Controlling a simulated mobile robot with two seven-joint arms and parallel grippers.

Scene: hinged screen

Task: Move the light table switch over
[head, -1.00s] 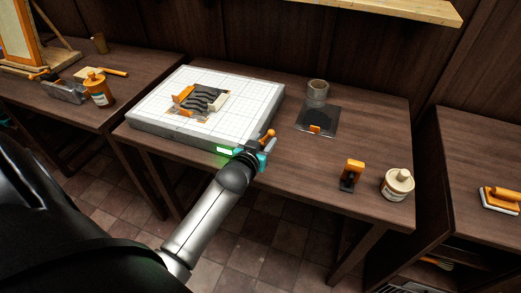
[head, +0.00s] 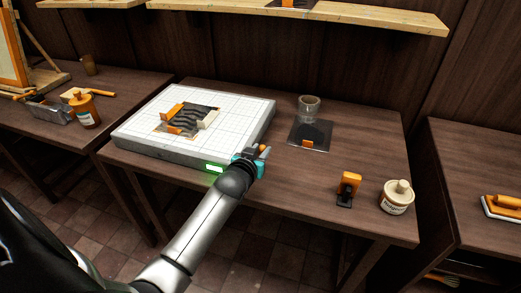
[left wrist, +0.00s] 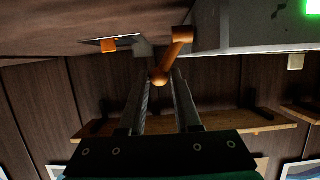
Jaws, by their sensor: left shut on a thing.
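The light table (head: 236,112) has a white gridded top and grey sides, and lies on the wooden bench. A green light (head: 214,168) glows on its front side; it also shows at the top right of the left wrist view (left wrist: 313,6). The switch is an orange lever with a round knob (left wrist: 161,78), by the table's front right corner. My left gripper (head: 261,153) is there, shut on the lever's knob end. In the left wrist view the knob lies between the two fingertips (left wrist: 163,74). In the head view my gripper hides most of the lever.
On the light table lie a dark patterned sheet and orange and pale blocks (head: 208,119). Right of it are a glass jar (head: 309,108), a dark sheet (head: 311,135), an orange-topped tool (head: 348,186) and a cream bottle (head: 397,197). A shelf (head: 350,16) hangs above.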

